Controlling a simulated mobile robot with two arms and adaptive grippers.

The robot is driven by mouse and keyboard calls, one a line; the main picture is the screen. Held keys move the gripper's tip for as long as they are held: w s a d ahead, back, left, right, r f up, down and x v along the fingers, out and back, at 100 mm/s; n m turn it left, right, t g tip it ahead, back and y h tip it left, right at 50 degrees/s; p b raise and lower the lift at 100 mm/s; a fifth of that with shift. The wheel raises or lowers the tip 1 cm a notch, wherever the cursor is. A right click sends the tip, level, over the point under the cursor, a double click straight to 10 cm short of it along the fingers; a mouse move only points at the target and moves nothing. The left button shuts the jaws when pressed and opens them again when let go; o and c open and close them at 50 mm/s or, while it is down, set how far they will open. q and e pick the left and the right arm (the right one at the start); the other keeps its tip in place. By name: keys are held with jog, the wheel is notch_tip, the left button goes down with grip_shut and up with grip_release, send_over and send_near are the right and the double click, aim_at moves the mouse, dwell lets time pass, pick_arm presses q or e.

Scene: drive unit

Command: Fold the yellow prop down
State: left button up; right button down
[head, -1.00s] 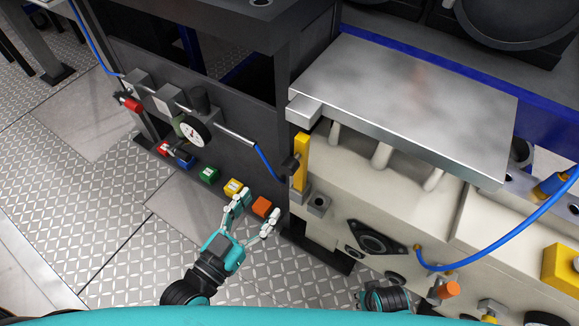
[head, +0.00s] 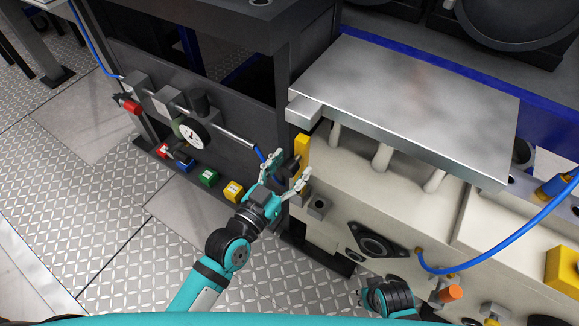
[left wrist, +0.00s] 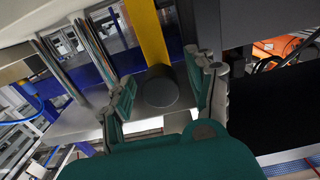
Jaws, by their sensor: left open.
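The yellow prop (head: 302,148) stands upright beside the dark frame, under the left corner of the metal cover (head: 405,105). Its lower part is hidden behind my left gripper (head: 287,169) in the head view. That gripper is open, with its fingers spread at the prop's lower part. In the left wrist view, the prop (left wrist: 147,35) rises behind a dark round knob (left wrist: 159,90). The knob lies between the open fingers (left wrist: 163,98), with a visible gap on the right side. Of my right arm, only a teal and black end (head: 387,297) shows at the bottom.
A pressure gauge (head: 190,134) and a red-handled valve (head: 128,104) are on the dark frame at left. Green (head: 207,178) and yellow (head: 233,191) blocks sit low along it. A blue hose (head: 500,250) curves at right. Open plate floor lies at left.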

pick_arm(q)
grip_shut()
jog(key=shift+d, duration=0.1)
dwell(0.4)
